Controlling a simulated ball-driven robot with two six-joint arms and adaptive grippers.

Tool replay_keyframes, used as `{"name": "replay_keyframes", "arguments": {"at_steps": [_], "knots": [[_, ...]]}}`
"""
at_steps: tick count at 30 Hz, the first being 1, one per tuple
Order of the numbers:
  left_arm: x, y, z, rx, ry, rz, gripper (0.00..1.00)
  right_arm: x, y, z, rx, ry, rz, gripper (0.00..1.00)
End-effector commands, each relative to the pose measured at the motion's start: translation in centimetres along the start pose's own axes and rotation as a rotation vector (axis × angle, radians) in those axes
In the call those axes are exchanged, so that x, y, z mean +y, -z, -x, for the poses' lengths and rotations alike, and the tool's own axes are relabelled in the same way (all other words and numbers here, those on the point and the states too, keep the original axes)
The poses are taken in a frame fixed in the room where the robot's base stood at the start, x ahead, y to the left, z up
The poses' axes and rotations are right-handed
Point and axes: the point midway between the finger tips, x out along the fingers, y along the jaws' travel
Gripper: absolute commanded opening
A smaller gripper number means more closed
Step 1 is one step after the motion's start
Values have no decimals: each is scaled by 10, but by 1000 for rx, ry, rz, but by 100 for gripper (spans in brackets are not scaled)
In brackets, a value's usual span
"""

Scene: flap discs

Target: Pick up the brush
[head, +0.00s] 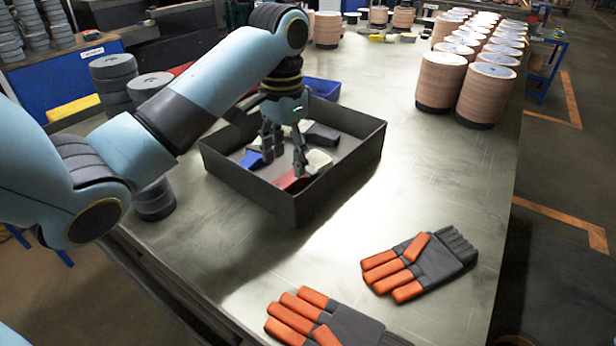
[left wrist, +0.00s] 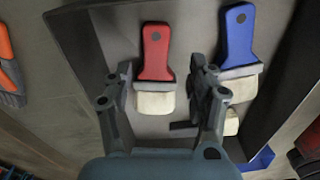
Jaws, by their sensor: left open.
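A dark open box (head: 240,184) on the metal table holds several brushes. A brush with a red handle (left wrist: 156,52) and cream bristles lies on the box floor; part of it shows in the head view (head: 289,184). A brush with a blue handle (left wrist: 237,38) lies to its right in the left wrist view. My left gripper (head: 284,163) points down into the box, open and empty. In the left wrist view its fingers (left wrist: 163,82) appear on either side of the red brush, with no visible contact. My right gripper is out of view.
Two black and orange gloves (head: 425,262) (head: 335,320) lie in front of the box. Stacks of discs (head: 484,95) stand at the back right. Grey stacked discs (head: 115,80) and a blue bin (head: 322,88) are near the box. The table between is clear.

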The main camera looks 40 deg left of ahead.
Motion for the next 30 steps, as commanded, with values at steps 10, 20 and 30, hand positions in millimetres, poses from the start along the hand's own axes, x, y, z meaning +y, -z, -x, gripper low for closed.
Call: {"name": "replay_keyframes", "arguments": {"at_steps": [10, 20, 30], "knots": [[6, 3, -45, -2, -1, 0, 58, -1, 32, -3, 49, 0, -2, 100], [5, 3, -46, -1, 0, 0, 45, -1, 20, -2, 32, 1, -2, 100], [5, 3, -45, -1, 0, 0, 0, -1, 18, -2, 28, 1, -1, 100]]}}
